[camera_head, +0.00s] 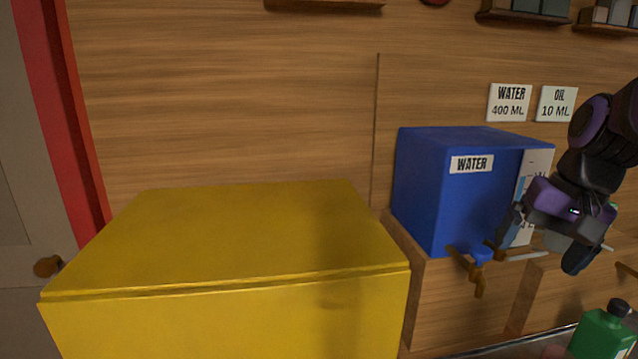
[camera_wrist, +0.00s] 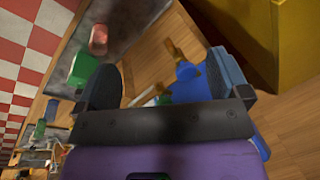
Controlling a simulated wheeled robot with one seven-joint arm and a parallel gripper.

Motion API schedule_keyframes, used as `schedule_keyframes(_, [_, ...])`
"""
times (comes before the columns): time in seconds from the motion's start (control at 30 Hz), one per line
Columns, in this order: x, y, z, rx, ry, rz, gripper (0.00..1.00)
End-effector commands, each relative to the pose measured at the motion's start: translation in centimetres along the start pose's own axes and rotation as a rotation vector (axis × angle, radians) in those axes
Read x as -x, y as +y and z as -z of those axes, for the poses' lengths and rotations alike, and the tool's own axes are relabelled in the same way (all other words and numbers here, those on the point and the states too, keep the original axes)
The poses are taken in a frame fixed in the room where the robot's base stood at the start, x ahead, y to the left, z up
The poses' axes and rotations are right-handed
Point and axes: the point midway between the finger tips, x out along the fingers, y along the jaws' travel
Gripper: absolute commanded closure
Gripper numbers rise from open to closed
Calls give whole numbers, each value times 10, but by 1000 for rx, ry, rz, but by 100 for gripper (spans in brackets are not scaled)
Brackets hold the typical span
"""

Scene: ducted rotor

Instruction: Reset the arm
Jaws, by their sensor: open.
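My gripper (camera_head: 544,247) is at the right of the head view, in front of the blue water container (camera_head: 425,190). Its two fingers are spread apart, with nothing seen held between them. In the wrist view the open fingers (camera_wrist: 165,82) show a wooden surface between them, with blue and brown tap parts beyond. A tap with a blue top (camera_head: 480,256) sits low on the front of the blue container, left of my gripper. My arm hides part of a white box or panel (camera_head: 532,170) beside the container.
A large yellow box (camera_head: 250,240) fills the left and centre. A green bottle (camera_head: 603,335) with a black cap stands at the lower right. Signs for water (camera_head: 509,103) and oil (camera_head: 557,104) hang on the wooden wall. A red and white checked floor (camera_wrist: 25,65) shows in the wrist view.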

Motion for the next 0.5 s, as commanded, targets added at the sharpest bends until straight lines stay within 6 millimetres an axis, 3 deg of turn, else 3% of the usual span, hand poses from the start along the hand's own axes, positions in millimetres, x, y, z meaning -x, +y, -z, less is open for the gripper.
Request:
schedule_keyframes(0.3, [34, -22, -57, 350, 233, -71, 6])
schedule_keyframes(0.5, [45, -24, -77, 477, 331, -90, 6])
